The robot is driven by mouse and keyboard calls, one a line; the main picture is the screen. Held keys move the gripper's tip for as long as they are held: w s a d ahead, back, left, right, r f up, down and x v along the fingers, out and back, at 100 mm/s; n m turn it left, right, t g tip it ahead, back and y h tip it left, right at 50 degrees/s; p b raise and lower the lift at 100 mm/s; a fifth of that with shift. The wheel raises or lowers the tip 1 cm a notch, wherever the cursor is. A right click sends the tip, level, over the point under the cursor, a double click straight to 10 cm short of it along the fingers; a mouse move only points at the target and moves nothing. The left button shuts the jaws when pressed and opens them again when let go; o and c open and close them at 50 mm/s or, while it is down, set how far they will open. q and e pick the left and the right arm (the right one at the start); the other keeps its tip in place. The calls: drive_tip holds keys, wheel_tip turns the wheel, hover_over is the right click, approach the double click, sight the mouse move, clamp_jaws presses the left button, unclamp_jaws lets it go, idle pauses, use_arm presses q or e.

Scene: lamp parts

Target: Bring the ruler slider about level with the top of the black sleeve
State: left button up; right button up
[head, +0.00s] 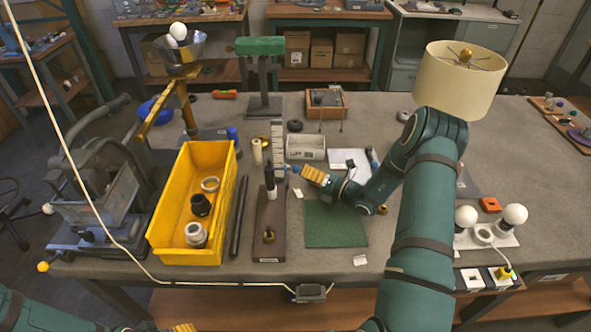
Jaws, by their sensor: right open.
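The white ruler (278,138) stands upright behind a brown board (268,222). A small slider (283,168) appears to sit low on the ruler, near the height of the black sleeve's top; its exact level is hard to tell. The black sleeve (269,173) stands upright on a pale post on the board, just left of the ruler's foot. My right gripper (304,174) is open, with yellow fingers pointing left, just right of the slider. Whether it touches the slider is unclear.
A yellow bin (163,215) with several fittings stands left of the board, with a dark rod (239,217) between. A green mat (336,226) lies right of the board. A grey box (306,148) stands behind the gripper. A lampshade (458,85) is at back right.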

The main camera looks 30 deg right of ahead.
sight(296, 168)
drive_tip(key=x, duration=0.5)
drive_tip(key=shift+s, duration=0.1)
clamp_jaws()
